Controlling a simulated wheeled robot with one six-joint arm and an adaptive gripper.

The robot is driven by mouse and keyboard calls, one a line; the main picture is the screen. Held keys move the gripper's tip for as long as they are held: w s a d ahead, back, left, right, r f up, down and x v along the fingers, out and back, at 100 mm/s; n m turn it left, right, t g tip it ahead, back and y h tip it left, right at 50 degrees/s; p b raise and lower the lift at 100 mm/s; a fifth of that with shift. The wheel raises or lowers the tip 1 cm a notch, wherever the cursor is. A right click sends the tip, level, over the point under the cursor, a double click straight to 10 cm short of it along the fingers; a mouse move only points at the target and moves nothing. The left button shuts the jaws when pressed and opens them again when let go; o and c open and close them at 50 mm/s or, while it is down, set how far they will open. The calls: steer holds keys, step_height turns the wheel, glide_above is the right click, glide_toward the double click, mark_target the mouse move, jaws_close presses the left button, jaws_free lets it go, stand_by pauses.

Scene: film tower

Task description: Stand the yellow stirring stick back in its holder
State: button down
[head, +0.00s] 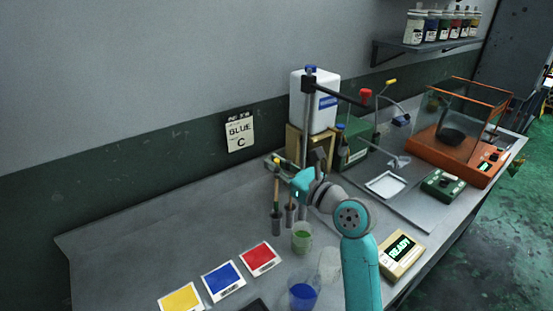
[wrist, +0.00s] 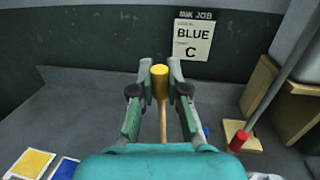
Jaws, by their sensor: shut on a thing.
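My gripper (wrist: 160,72) is shut on the yellow stirring stick (wrist: 160,84), with one finger on each side of its yellow head. Its wooden shaft runs down toward the palm in the wrist view, and its lower end is hidden. In the head view my gripper (head: 273,163) is above the bench, pointing toward the wall. Two dark grey cylindrical holders (head: 276,224) stand on the bench below and in front of it, with sticks showing above them. I cannot tell which holder belongs to the yellow stick.
A cup of green liquid (head: 301,240) and a cup of blue liquid (head: 302,296) stand near the holders. Yellow, blue (head: 224,281) and red cards lie to the left. A metal post (head: 305,120) rises behind my gripper. The bench's left back area is clear.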

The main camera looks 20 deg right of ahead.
mark_target(276, 187)
steer(key=shift+f, duration=3.5)
steer(key=c, duration=1.1)
jaws_free()
steer(key=r+v, duration=0.1)
steer(key=v, duration=1.1)
steer(key=shift+f, duration=0.5)
